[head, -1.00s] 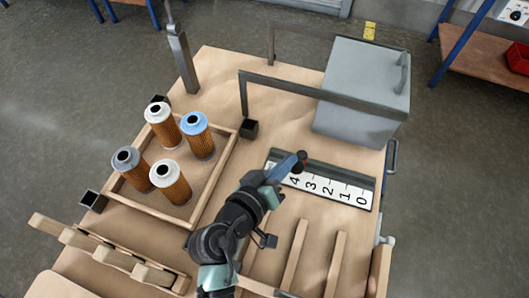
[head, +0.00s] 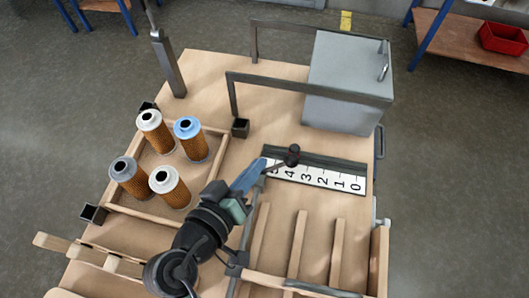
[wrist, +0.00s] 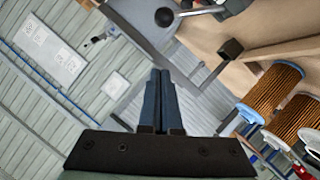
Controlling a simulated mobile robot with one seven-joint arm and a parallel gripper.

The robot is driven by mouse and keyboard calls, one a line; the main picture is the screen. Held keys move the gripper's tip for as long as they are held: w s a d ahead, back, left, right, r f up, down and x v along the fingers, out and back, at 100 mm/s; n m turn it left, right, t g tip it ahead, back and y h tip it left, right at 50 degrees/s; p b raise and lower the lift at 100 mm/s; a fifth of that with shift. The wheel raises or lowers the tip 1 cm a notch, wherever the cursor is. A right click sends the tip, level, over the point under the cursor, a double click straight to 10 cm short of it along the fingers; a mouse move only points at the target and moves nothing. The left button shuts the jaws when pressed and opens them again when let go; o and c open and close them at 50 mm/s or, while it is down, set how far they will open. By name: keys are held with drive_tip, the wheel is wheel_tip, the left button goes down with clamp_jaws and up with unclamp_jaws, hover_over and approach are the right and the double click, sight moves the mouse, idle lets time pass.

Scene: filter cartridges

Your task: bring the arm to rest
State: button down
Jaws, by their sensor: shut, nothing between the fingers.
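My gripper (head: 262,163) is shut and empty, its blue fingers pressed together; they also show in the wrist view (wrist: 160,75). In the head view it is above the bench at the left end of the number scale (head: 315,175). A lever with a dark ball knob (head: 293,155) stands at the scale near the 4, just right of my fingertips. The knob also shows in the wrist view (wrist: 164,17), beyond the fingertips. A small gap seems to lie between fingers and knob, but I cannot tell its depth.
Several filter cartridges (head: 188,139) stand upright in a wooden-framed tray on the left. A grey box (head: 345,85) and a dark metal frame (head: 300,90) stand at the back. Wooden slats (head: 298,245) lie at the front right. Bare bench lies between tray and scale.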

drive_tip(key=shift+v, duration=1.15)
drive_tip(key=w+r+m+t+y+p, duration=0.15)
drive_tip(key=w+r+t, duration=0.3)
drive_tip(key=r, duration=0.95)
drive_tip(key=w+r+t+y+p, duration=0.25)
drive_tip(key=w+r, duration=0.35)
drive_tip(key=r, duration=0.8)
drive_tip(key=s+r+t+y, duration=0.2)
drive_tip(key=s+r+t, duration=0.2)
drive_tip(key=r, duration=1)
drive_tip(key=s+r+t+y+p, duration=0.1)
drive_tip(key=s+r+t, duration=0.3)
drive_tip(key=r, duration=1)
drive_tip(key=shift+s+d+r+t+y, duration=0.3)
drive_tip(key=shift+s+d+t+y, duration=0.1)
drive_tip(key=shift+s, duration=0.25)
